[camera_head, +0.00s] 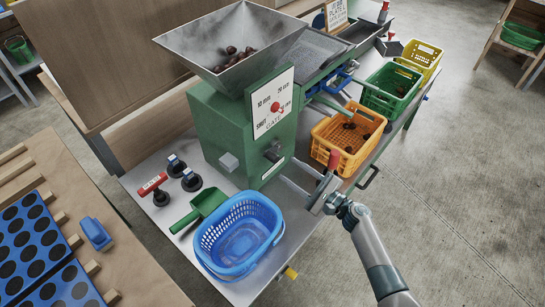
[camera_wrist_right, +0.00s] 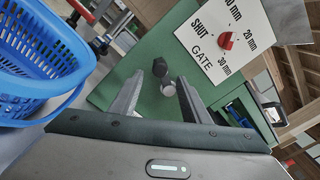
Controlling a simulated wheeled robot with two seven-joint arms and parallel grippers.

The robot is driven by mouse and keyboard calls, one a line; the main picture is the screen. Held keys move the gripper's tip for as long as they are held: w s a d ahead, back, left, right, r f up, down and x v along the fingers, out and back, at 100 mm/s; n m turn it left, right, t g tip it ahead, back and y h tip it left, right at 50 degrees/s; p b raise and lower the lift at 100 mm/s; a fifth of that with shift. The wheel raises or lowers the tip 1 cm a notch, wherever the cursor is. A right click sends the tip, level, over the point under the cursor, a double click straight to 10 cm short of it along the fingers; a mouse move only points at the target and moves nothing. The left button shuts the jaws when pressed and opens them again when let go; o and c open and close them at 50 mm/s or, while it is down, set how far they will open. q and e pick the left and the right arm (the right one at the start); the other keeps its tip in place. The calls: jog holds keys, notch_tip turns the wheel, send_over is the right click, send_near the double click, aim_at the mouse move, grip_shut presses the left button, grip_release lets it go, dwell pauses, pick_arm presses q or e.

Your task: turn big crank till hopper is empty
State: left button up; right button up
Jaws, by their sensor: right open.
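The metal hopper (camera_head: 190,42) on top of the green machine (camera_head: 215,120) holds several dark chestnuts (camera_head: 232,55). The gate panel (camera_head: 272,103) has a red knob (camera_head: 277,107); it also shows in the right wrist view (camera_wrist_right: 265,22). My right gripper (camera_head: 287,169) is open, its fingers pointing at the machine's green face. In the right wrist view, a dark knob (camera_wrist_right: 158,66) and a grey round end (camera_wrist_right: 168,89) show between the open fingers (camera_wrist_right: 160,90), apparently untouched. A red grip (camera_head: 334,160) stands beside my gripper; I cannot tell what it joins. My left gripper is out of view.
A blue basket (camera_head: 240,232), a green scoop (camera_head: 203,203) and a red T-handle (camera_head: 152,184) are on the metal table. Orange (camera_head: 322,142), green (camera_head: 378,104) and yellow (camera_head: 432,62) crates line the right side; the orange one holds a few chestnuts.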

aim_at(277, 161)
jog(key=x, duration=0.5)
jog(key=b+x, duration=0.1)
jog(key=x, duration=0.2)
jog(key=shift+w+a, duration=0.25)
jog(key=shift+a, duration=0.05)
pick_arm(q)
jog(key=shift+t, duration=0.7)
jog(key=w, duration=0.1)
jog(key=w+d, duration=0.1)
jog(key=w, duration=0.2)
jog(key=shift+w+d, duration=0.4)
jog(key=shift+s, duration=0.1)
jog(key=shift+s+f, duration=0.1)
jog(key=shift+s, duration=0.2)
pick_arm(e)
grip_shut()
